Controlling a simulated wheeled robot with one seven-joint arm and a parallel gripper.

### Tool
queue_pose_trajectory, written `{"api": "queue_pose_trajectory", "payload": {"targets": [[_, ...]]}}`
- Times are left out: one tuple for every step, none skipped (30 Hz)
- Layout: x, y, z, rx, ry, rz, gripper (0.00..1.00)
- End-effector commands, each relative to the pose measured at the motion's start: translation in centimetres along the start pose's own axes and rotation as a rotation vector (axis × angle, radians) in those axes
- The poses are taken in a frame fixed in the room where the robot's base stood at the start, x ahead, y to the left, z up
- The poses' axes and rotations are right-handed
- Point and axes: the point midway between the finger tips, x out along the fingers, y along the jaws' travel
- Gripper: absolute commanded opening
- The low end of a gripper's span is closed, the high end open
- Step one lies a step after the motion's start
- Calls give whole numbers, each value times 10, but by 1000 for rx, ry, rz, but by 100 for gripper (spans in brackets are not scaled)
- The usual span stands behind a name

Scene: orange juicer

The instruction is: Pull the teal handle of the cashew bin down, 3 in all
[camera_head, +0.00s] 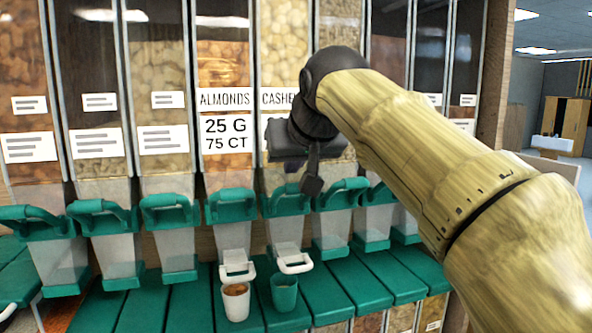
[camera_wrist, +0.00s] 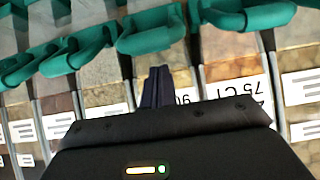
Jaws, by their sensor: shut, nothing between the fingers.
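The cashew bin (camera_head: 284,45) is the clear bin labelled "CASHE…", the rest of its label hidden by my arm. Its teal handle (camera_head: 287,201) is at the front of the chute and appears raised. In the wrist view the picture is turned over, and the handle (camera_wrist: 150,32) lies just beyond my fingertips. My gripper (camera_head: 293,187) is in front of the cashew bin, close above the handle. Its dark fingers (camera_wrist: 157,84) are shut together and empty. I cannot tell whether they touch the handle. A teal cup (camera_head: 284,293) stands under this bin's white spout (camera_head: 293,260).
The almonds bin (camera_head: 225,65) is directly left, with its own teal handle (camera_head: 230,205) and a white cup (camera_head: 236,303) below. More bins with teal handles line both sides closely. A teal ledge (camera_head: 335,293) runs beneath them.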

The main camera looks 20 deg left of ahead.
Motion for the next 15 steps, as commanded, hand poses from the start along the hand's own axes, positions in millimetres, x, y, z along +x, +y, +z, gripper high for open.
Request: {"api": "queue_pose_trajectory", "payload": {"targets": [[-3, 0, 3, 0, -1, -1, 0], [-3, -1, 5, -1, -2, -1, 0], [-4, -1, 7, -1, -1, -1, 0], [-5, -1, 9, -1, -2, -1, 0], [-5, -1, 11, -1, -2, -1, 0], [-5, 0, 13, -1, -2, 0, 0], [-6, 0, 14, -1, -1, 0, 0], [-6, 0, 15, -1, -1, 0, 0], [-6, 0, 16, -1, -1, 0, 0], [-6, 0, 17, -1, -1, 0, 0], [-6, 0, 17, -1, -1, 0, 0], [-6, 0, 18, -1, -1, 0, 0], [-6, 0, 18, -1, -1, 0, 0], [-6, 0, 18, -1, -1, 0, 0], [-6, 0, 18, -1, -1, 0, 0]]}}
